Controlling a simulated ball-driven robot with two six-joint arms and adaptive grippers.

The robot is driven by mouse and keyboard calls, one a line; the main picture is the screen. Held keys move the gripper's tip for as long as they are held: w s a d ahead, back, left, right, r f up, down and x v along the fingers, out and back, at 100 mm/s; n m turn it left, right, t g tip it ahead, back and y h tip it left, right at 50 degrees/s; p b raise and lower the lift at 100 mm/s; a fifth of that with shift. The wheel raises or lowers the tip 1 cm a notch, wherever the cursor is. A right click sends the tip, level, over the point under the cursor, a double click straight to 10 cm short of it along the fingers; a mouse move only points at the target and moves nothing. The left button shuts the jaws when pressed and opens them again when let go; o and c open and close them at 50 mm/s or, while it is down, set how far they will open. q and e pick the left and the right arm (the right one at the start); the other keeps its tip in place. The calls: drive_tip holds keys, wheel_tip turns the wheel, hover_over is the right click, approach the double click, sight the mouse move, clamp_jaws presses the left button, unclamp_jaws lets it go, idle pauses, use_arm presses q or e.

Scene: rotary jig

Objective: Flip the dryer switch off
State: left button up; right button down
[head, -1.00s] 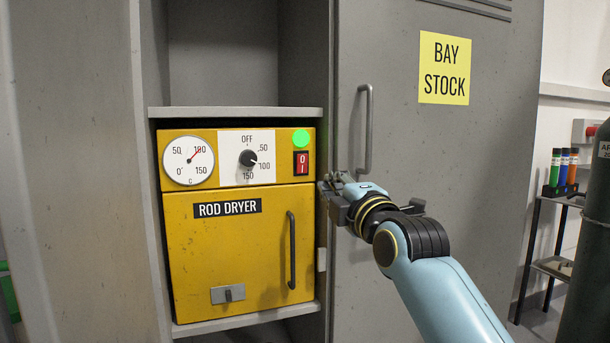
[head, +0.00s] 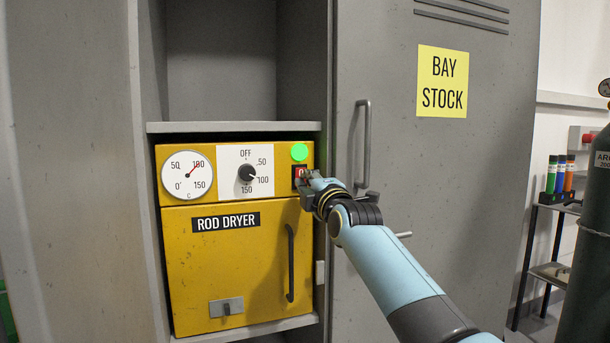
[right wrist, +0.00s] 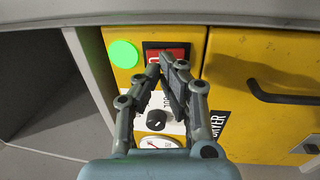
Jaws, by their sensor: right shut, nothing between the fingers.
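The yellow rod dryer (head: 190,275) sits in a locker bay. Its red rocker switch (head: 299,171) is at the upper right of its panel, partly hidden by my right gripper (head: 302,181). In the right wrist view the switch (right wrist: 178,50) shows red in a dark frame, and the tips of my right gripper (right wrist: 166,62) overlap its lower part. The gripper is shut and empty; I cannot tell whether it touches the switch. The round lamp (head: 299,152) above the switch glows green. My left gripper is not in view.
The dial knob (head: 246,173) and temperature gauge (head: 187,175) are left of the switch. The dryer's door handle (head: 291,262) is below. A grey locker door with a handle (head: 362,145) stands at the right. The shelf (head: 230,127) edge runs above the dryer.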

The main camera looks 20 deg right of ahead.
drive_tip(key=shift+w+r, duration=0.1)
drive_tip(key=shift+w, duration=0.85)
